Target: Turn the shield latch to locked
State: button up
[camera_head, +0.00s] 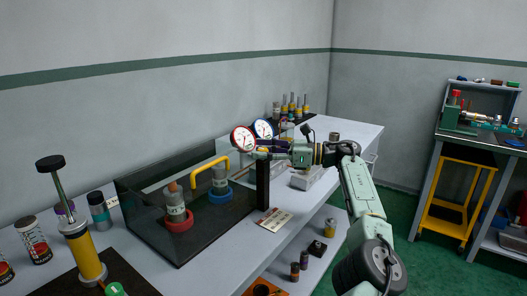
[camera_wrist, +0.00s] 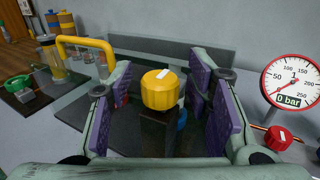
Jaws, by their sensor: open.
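The shield (camera_head: 160,205) is a dark clear box on the bench, with a yellow handle (camera_head: 211,168) that also shows at upper left in the wrist view (camera_wrist: 85,45). A yellow round knob with a short white mark, which looks like the shield latch (camera_wrist: 162,92), is in the middle of the wrist view. My gripper (camera_head: 266,149) is open above the black post (camera_head: 262,186) at the shield's right end. In the wrist view its purple finger pads stand on either side of the knob, with gaps showing. The knob is hidden in the head view.
Two dial gauges (camera_head: 243,139) stand just behind my gripper; one reads 0 bar in the wrist view (camera_wrist: 290,83). A red valve knob (camera_wrist: 278,138) is below it. A hand pump (camera_head: 82,252) stands at left. A card (camera_head: 274,219) lies on the bench front.

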aim_at(264, 149)
jog(key=shift+r, duration=0.1)
notch_tip(264, 149, up, 10)
jog(key=shift+f, duration=0.1)
dwell(0.5)
jog(key=shift+d, duration=0.1)
